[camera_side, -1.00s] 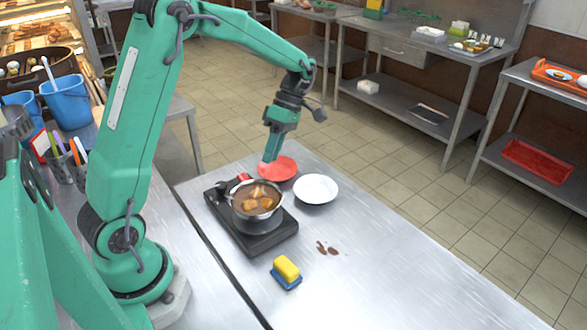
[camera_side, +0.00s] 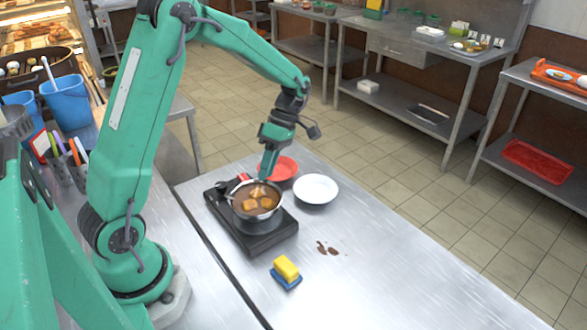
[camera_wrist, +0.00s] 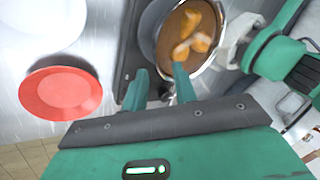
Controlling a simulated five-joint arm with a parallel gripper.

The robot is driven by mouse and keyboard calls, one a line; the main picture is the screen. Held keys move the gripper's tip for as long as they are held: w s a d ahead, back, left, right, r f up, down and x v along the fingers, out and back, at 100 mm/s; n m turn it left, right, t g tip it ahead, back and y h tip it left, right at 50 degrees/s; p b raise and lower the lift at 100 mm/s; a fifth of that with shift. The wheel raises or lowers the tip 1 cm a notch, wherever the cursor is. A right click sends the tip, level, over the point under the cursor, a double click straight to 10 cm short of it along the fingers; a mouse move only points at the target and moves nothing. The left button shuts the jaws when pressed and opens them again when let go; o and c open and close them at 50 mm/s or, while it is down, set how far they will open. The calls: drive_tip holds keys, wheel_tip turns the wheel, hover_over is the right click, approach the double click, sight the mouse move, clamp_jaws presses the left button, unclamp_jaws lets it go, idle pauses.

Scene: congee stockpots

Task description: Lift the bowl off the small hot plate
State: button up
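The bowl (camera_side: 240,204) is shiny metal, filled with brown liquid and orange-brown chunks. It sits on the small black hot plate (camera_side: 262,240). In the wrist view the bowl (camera_wrist: 222,50) is at the top, cut off by the frame edge. My gripper (camera_side: 268,172) points down at the bowl's far rim in the side view. In the wrist view its two fingers (camera_wrist: 160,84) are apart with nothing between them that I can see gripped. The right fingertip overlaps the bowl's near rim and the left one lies outside it. I cannot tell whether they touch it.
A red plate (camera_side: 284,166) and a white plate (camera_side: 316,189) lie close beside the hot plate. A yellow sponge (camera_side: 286,266) on a blue base and a brown spill (camera_side: 327,248) are nearer. The table's right part is clear. Blue buckets (camera_side: 66,102) stand far left.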

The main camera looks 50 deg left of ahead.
sight(256, 206)
drive_tip(key=shift+x, duration=1.9)
clamp_jaws()
